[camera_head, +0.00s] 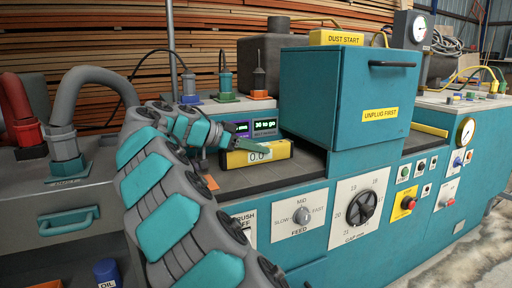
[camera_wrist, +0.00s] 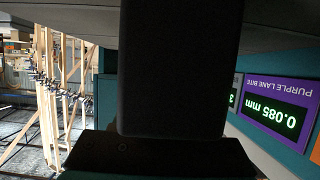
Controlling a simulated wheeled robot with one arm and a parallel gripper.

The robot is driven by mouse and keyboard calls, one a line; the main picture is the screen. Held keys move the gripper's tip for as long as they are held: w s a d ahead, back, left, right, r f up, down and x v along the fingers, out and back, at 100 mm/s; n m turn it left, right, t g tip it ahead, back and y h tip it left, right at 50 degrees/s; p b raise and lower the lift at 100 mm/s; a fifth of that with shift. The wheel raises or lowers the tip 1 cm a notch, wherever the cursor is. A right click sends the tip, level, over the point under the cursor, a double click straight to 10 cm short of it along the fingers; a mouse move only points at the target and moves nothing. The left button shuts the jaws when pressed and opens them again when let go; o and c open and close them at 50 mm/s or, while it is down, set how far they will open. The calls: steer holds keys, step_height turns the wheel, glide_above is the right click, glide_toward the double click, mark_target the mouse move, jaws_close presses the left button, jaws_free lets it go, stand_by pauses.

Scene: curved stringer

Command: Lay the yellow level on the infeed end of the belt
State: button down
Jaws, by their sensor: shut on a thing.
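The yellow level (camera_head: 279,150) has a pale display reading 0.0. In the head view it is at the infeed end of the dark belt (camera_head: 290,171), left of the big teal hood. It looks roughly flat, low over the belt; I cannot tell whether its underside touches. My gripper (camera_head: 228,145) is shut on the level's left end. In the wrist view dark shapes fill the middle and hide the level and the fingertips.
Two small readouts (camera_head: 265,128) stand just behind the level; the purple one (camera_wrist: 272,107) appears upside down in the wrist view. The teal hood (camera_head: 345,100) blocks the right side. Grey hoses (camera_head: 85,85) are at the left. An orange patch (camera_head: 210,182) lies near the belt's left end.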

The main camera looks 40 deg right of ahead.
steer(key=shift+f, duration=0.15)
steer(key=shift+c, duration=2.2)
jaws_free()
steer(key=shift+r, duration=0.3)
steer(key=v, duration=0.8)
steer(key=shift+w+a, duration=0.1)
steer(key=shift+a, duration=0.25)
steer(key=shift+p+v, duration=0.95)
steer(key=shift+v, duration=0.3)
steer(key=shift+a+r, duration=0.1)
steer(key=shift+a, duration=0.25)
